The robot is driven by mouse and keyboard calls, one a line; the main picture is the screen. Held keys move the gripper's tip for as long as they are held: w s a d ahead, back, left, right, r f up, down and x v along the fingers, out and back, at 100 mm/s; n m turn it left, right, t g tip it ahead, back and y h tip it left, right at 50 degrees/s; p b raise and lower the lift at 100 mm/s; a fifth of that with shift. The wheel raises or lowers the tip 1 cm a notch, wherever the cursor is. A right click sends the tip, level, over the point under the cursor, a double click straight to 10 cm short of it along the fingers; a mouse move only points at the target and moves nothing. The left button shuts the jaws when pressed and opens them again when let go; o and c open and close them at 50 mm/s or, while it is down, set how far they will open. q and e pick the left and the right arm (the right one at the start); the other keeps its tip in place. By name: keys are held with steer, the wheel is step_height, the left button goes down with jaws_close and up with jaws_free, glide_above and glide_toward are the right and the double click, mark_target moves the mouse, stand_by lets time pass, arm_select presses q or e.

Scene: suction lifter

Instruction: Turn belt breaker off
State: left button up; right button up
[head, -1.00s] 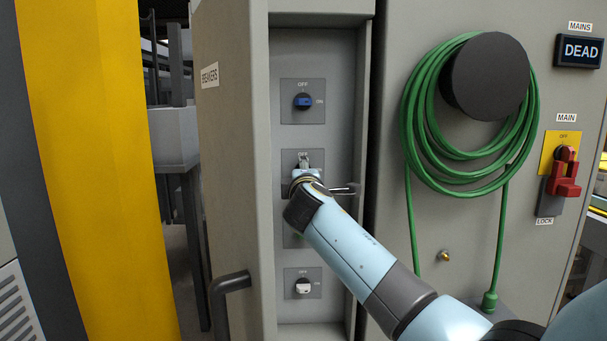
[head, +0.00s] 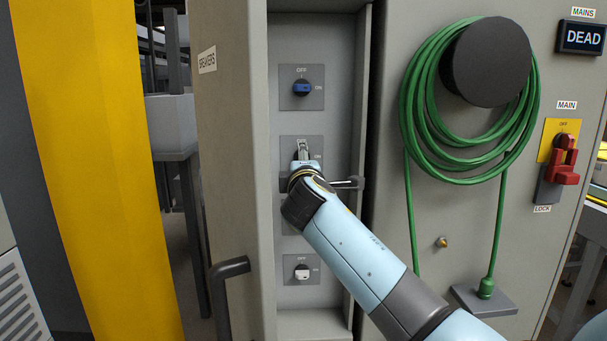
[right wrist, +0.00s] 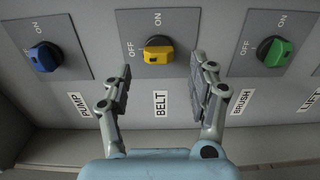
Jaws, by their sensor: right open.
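The belt breaker is a yellow knob (right wrist: 158,55) on a grey plate marked OFF and ON, with a BELT label below it in the right wrist view. Its yellow bar lies roughly crosswise there; I cannot be certain which mark it points to. My right gripper (right wrist: 162,88) is open, with one finger on each side of the space in front of the knob, apparently not touching it. In the head view my right gripper (head: 302,152) covers the yellow knob and reaches into the breaker recess. My left gripper is out of view.
The blue PUMP knob (right wrist: 42,57) and green BRUSH knob (right wrist: 278,53) flank the belt knob. A white knob (head: 302,272) sits lowest. The open BREAKERS door (head: 235,180) stands left. A green hose (head: 409,160), a red MAIN handle (head: 565,160) and a DEAD display (head: 582,38) are right.

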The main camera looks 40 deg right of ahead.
steer(key=v, duration=0.8)
steer(key=shift+s, duration=0.25)
